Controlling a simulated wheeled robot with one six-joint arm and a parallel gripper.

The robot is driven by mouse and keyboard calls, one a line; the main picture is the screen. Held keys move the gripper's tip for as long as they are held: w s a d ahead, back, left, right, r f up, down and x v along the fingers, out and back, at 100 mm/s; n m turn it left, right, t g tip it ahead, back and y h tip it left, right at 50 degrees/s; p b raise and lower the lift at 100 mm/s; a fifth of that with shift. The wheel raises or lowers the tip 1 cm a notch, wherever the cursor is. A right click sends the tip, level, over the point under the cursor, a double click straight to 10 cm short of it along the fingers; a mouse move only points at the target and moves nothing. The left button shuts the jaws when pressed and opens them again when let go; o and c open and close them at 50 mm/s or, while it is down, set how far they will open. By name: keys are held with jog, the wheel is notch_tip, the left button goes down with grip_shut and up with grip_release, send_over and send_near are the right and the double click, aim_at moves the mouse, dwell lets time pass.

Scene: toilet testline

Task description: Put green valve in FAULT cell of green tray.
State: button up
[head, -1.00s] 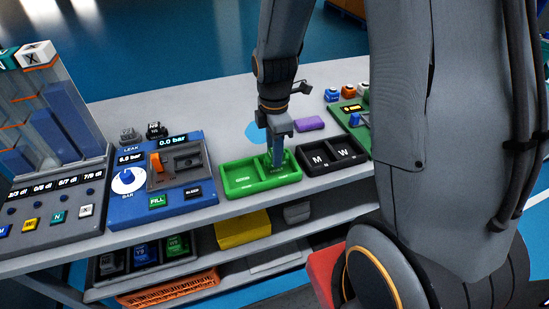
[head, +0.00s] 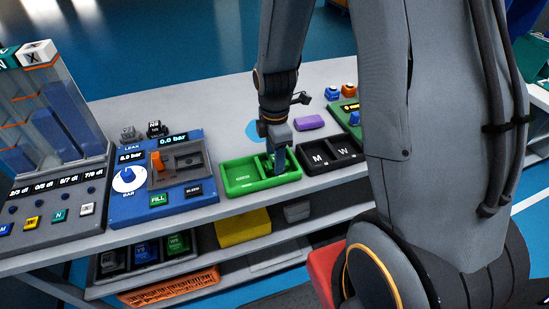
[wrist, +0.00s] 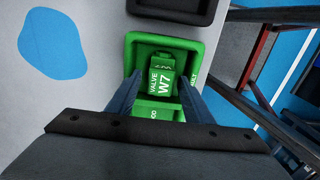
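The green valve (wrist: 162,76), marked VALVE W7, lies inside the far cell of the green tray (wrist: 205,50) in the wrist view. A partly hidden label ending in "LT" shows beside that cell. My gripper (wrist: 161,82) is open, with one finger on each side of the valve and a gap to it. In the head view my gripper (head: 280,162) points down into the right cell of the green tray (head: 226,186). The left cell looks empty. The fingers mostly hide the valve in the head view.
A black tray (head: 335,170) marked M and W stands close to the right of the green tray. A blue pressure tester (head: 125,208) stands to the left. A purple block (head: 309,122) lies behind.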

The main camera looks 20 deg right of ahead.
notch_tip(320, 180, up, 11)
jog(key=s+f+m+t+b, duration=0.1)
jog(key=s+m, duration=0.8)
jog(key=m, duration=0.9)
jog(key=shift+s+d, duration=0.2)
jog(key=shift+d, duration=0.1)
